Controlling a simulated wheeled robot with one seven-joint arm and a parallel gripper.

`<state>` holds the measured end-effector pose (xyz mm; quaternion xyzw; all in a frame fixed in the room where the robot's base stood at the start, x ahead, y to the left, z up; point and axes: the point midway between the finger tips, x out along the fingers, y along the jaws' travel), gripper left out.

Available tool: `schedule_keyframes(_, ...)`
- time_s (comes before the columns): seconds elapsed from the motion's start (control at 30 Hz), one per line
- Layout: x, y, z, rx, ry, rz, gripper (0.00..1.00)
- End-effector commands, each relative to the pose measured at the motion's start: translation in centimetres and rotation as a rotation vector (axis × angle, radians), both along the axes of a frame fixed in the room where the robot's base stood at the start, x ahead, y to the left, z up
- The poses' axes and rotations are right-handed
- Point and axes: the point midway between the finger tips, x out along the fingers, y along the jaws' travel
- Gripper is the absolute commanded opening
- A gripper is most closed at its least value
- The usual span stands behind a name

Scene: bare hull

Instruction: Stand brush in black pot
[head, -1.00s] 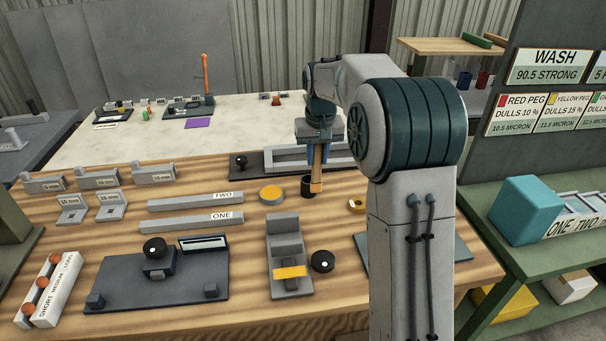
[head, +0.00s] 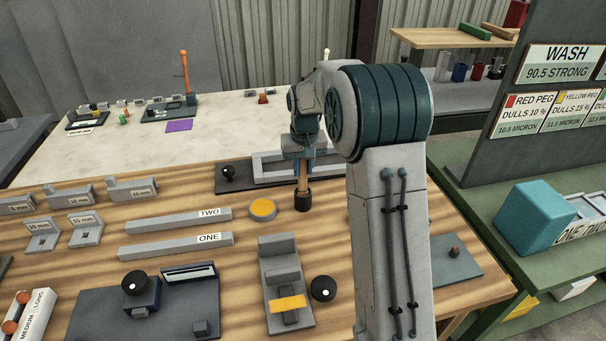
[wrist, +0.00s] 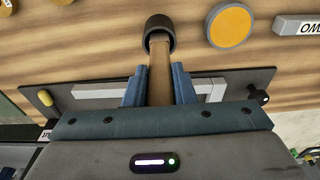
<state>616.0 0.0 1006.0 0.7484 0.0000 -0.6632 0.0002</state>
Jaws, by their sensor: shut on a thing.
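My gripper (head: 303,158) points down over the wooden bench and is shut on the brush (head: 302,178), a brown wooden strip. The brush hangs roughly upright below the jaws, and its lower end meets the mouth of the black pot (head: 302,200). In the wrist view the brush (wrist: 160,75) runs from between the blue fingers (wrist: 159,85) to the black pot (wrist: 159,30), with its far end at the opening. I cannot tell how deep the end sits in the pot.
A round yellow-topped disc (head: 262,209) stands left of the pot. A grey frame on a dark plate (head: 245,178) lies just behind. Two grey bars (head: 176,246) lie to the left, and a grey stepped block (head: 284,280) is in front. Bare wood surrounds the pot's front.

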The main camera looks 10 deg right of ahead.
Motion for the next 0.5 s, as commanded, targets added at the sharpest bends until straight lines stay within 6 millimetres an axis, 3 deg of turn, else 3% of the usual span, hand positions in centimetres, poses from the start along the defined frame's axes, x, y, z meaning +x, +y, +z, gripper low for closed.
schedule_keyframes(0.2, 0.0, 0.0, -2.5, 0.000, 0.002, 0.000, 0.00)
schedule_keyframes(0.5, 0.0, 0.0, -2.8, 0.000, 0.001, 0.000, 0.00)
